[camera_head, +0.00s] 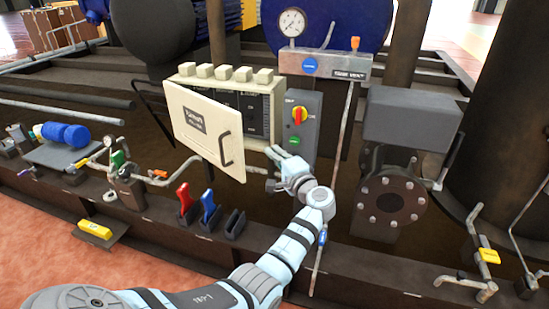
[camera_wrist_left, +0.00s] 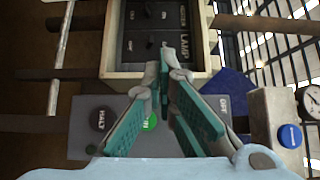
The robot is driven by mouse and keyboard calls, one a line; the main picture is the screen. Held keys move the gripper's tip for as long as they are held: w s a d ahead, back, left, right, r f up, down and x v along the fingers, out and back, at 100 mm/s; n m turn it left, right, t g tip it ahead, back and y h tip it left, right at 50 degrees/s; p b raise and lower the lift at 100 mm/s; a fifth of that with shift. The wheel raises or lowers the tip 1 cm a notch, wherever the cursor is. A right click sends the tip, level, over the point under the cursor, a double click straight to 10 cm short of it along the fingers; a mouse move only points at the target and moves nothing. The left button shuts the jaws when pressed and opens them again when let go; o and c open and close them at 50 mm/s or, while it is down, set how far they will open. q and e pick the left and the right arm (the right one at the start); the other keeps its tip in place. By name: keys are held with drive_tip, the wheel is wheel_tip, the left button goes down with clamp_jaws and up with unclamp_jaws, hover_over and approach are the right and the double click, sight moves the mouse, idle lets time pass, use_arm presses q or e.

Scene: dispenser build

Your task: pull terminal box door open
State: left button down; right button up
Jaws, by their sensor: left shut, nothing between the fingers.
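The terminal box (camera_head: 187,82) is a cream box with several knobs on top. Its door (camera_head: 200,128) stands ajar, swung out to the left, with a dark handle (camera_head: 224,149) near its right edge. Dark labelled panels show inside the box. My left gripper (camera_head: 272,153) is at the lower right of the box, right of the door and apart from the handle. In the left wrist view the fingers (camera_wrist_left: 165,60) meet at their tips with nothing between them, in front of the box's dark labelled interior (camera_wrist_left: 150,35). My right gripper is not in view.
A grey switch panel (camera_head: 303,128) with a red and yellow knob stands just right of the box. A gauge (camera_head: 291,22) and a vent panel (camera_head: 335,67) are above. Red and blue levers (camera_head: 207,207) stand below the door. A flanged grey unit (camera_head: 408,120) is to the right.

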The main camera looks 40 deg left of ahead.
use_arm(q)
drive_tip(key=a+b, duration=0.1)
drive_tip(key=a, duration=0.6)
drive_tip(key=shift+s+a+f, duration=0.15)
drive_tip(key=shift+s+a, duration=0.05)
drive_tip(key=shift+s, duration=0.15)
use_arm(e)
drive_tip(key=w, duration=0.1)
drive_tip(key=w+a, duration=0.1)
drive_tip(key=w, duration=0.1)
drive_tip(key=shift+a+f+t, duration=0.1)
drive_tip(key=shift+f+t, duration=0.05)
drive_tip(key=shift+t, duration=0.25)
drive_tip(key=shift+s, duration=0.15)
